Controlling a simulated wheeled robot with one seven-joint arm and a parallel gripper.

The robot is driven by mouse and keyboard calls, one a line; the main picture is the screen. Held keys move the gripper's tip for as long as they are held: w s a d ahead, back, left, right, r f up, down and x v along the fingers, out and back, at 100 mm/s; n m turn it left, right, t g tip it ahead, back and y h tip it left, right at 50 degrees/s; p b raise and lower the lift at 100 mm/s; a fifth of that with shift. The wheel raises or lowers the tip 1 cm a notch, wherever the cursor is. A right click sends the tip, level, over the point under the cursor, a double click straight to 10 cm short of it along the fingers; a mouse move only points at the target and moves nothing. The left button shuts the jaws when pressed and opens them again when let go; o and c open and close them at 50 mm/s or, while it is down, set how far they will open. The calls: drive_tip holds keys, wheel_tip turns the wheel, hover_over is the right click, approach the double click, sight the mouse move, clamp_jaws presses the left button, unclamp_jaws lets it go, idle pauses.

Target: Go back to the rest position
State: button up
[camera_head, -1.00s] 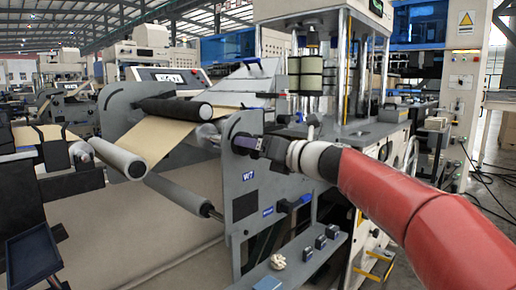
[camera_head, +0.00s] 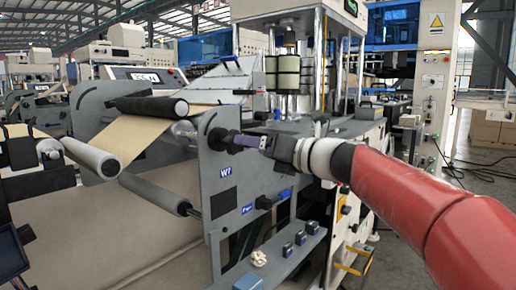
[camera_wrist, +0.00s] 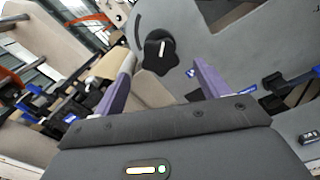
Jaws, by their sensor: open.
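My gripper (camera_head: 246,142) is open and empty, its purple fingers pointing left at the grey machine side plate in the head view. A black knob (camera_head: 217,139) on that plate (camera_head: 222,192) is just beyond the fingertips. In the wrist view the two purple fingers of my gripper (camera_wrist: 163,78) are spread wide, with the black knob (camera_wrist: 160,49) and its white pointer line beyond them, seen between them. The knob looks clear of both fingers. My red arm reaches in from the lower right of the head view.
A kraft paper web (camera_head: 138,139) runs between a black roller (camera_head: 150,105) and a grey roller (camera_head: 92,157). A shelf with small blue-topped blocks (camera_head: 300,238) and a crumpled pale piece (camera_head: 258,258) is below the plate. Cables lie on the right floor, which is otherwise fairly open.

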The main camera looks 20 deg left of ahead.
drive_tip(key=s+d+f+n+h, duration=1.2)
drive_tip(key=s+d+f+n, duration=0.7)
drive_tip(key=d+f, duration=0.3)
drive_tip(key=shift+s+d+f+n+g, duration=0.15)
drive_tip(key=shift+d+f+n+g, duration=0.15)
drive_tip(key=shift+f+n, duration=0.25)
drive_tip(key=s+d+f+n+h, duration=0.1)
drive_tip(key=s+d+f+n, duration=0.1)
drive_tip(key=d, duration=0.1)
drive_tip(key=s+d+f+n+h, duration=0.2)
drive_tip(key=s+d+f+n, duration=0.1)
drive_tip(key=s+d+f+n+h, duration=0.1)
drive_tip(key=s+d+f+n, duration=0.1)
drive_tip(key=s+d, duration=0.1)
drive_tip(key=shift+d+f+g+h, duration=0.2)
drive_tip(key=shift+f+g+h, duration=0.1)
drive_tip(key=shift+f+g, duration=0.1)
drive_tip(key=shift+c, duration=0.2)
